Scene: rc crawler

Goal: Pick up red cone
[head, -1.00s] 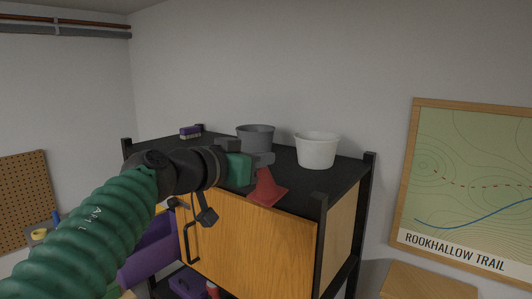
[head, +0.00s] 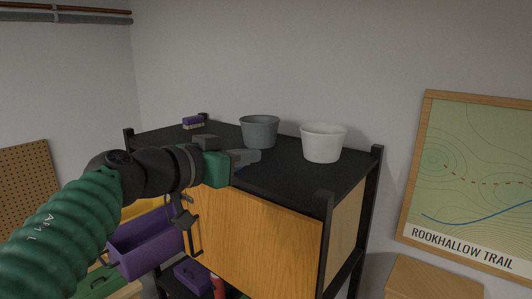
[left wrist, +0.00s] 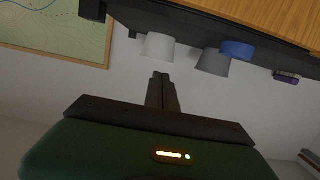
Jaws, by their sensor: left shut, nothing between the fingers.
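No red cone shows on the black cabinet top (head: 290,178) or in the left wrist view; where it is now I cannot tell. My left gripper (head: 249,157) is above the front part of the cabinet top, in front of the grey bucket (head: 259,131). Its fingers (left wrist: 161,90) are shut together with nothing between them in the left wrist view. My right gripper is out of view.
A white bucket (head: 323,143) stands right of the grey one, and a purple brush (head: 193,122) lies at the back left. Below, a wooden door (head: 255,238) and an open purple drawer (head: 150,238) show. A blue object (left wrist: 237,49) shows near the buckets.

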